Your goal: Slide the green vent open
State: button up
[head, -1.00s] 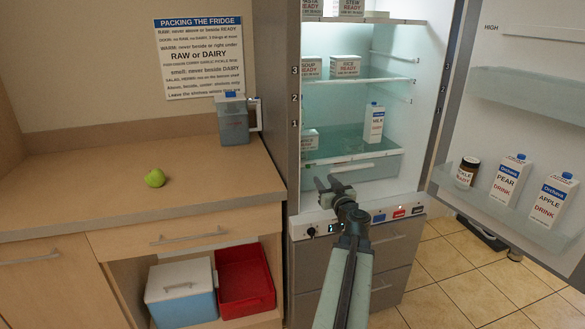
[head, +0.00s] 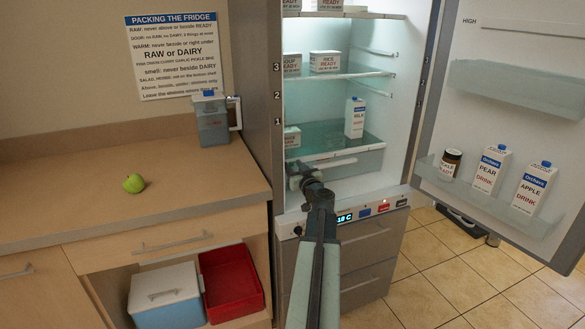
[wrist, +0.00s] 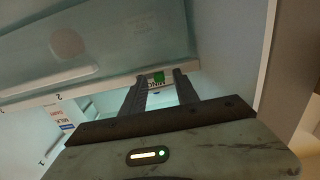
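The green vent tab (wrist: 159,77) shows small in the wrist view, on a pale edge with partly hidden lettering below a translucent panel. My gripper (wrist: 159,80) points at it with its two dark fingers apart, one on either side of the green in the picture. I cannot tell whether the fingers touch it. In the head view my gripper (head: 298,174) is inside the open fridge (head: 334,138), low and near its left wall. The green tab does not show in the head view.
A milk carton (head: 355,118) and labelled boxes (head: 325,61) stand on the fridge shelves. The open door (head: 520,90) holds a jar and two drink cartons at right.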

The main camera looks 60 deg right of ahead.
jog(key=shift+s, duration=0.1)
grip_shut()
dwell(1.2)
